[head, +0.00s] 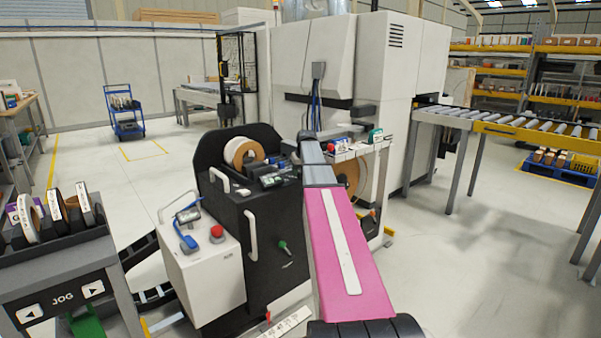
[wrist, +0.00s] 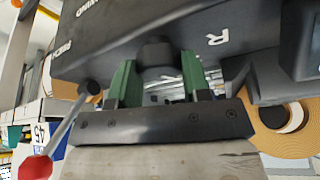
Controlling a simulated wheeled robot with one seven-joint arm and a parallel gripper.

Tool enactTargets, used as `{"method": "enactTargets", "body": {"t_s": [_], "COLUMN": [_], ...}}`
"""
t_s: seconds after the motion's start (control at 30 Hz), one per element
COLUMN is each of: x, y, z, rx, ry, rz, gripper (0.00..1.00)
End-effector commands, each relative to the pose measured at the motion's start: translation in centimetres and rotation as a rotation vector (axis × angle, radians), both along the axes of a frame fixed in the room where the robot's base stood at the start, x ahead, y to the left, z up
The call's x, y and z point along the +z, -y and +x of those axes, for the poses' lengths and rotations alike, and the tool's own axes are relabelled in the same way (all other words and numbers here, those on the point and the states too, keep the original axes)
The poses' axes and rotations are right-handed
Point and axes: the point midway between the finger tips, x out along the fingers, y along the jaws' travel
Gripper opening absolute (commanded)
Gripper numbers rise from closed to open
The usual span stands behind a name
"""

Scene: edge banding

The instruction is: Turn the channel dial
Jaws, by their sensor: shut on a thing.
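In the wrist view, a dark round knob, which looks like the channel dial (wrist: 155,47), projects from a dark housing (wrist: 110,35). White letters, including an R, are on the housing. My gripper (wrist: 158,66) has its two green fingers on either side of the knob, shut on it. The knob's face and any pointer or scale marks are hidden, so I cannot tell its setting. In the head view, my pink and grey arm reaches to the edge banding machine, and the gripper and knob cannot be made out there.
A lever with a red ball (wrist: 36,167) hangs at the left of the wrist view. A tan roll (wrist: 290,120) is at the right. In the head view, a black cabinet (head: 262,225) and a white box with a red button (head: 217,232) stand left of my arm. A roller conveyor (head: 480,120) is right.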

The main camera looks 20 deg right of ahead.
Motion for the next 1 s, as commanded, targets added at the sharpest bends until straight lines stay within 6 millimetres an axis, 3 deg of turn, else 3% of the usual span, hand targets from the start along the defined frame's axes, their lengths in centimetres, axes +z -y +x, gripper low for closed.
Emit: {"method": "enactTargets", "body": {"t_s": [0.7, 1.0], "x": [0.01, 0.0], "y": [0.27, 0.25], "z": [0.11, 0.1], "rx": [0.552, 0.691], "ry": [-0.001, -0.001], "rz": [0.0, -0.001], "gripper": [0.2, 0.2]}}
